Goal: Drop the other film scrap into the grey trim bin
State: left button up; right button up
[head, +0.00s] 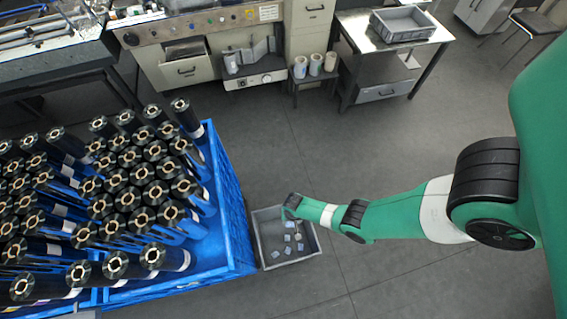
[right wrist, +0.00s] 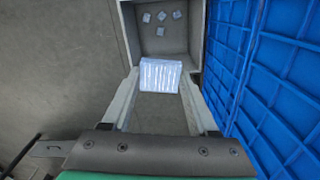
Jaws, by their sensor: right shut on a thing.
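My right gripper (head: 288,212) reaches in from the right in the head view and is over the grey trim bin (head: 266,238). In the right wrist view, the fingers of my right gripper (right wrist: 160,82) are shut on a film scrap (right wrist: 160,74), a pale, ribbed, bluish-white piece. The scrap hangs over the near part of the bin, which shows in that view too (right wrist: 178,46). Several small pale scraps (head: 300,246) lie on the bin floor. The held scrap is not clear in the head view. My left gripper is not in view.
A large blue crate (head: 232,215) packed with upright dark film rolls (head: 142,216) stands close along the left side of the bin. Open grey floor (head: 370,285) lies to the right. A steel table (head: 362,38) with a grey tray (head: 402,24) stands at the back.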

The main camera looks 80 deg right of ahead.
jog(key=w+d+f+b, duration=0.1)
jog(key=d+f+b, duration=0.1)
jog(key=f+b, duration=1.2)
jog(key=w+d+f+n+b, duration=0.1)
jog(key=w+d+f+b, duration=0.1)
jog(key=f+b, duration=1.2)
notch_tip(320, 180, down, 2)
jog(key=shift+w+d+f, duration=0.1)
jog(key=shift+w+d, duration=0.1)
notch_tip(320, 180, down, 6)
jog(key=b, duration=0.6)
jog(key=o, duration=1.4)
notch_tip(320, 180, up, 12)
jog(key=p, duration=1.1)
jog(key=shift+p, duration=0.3)
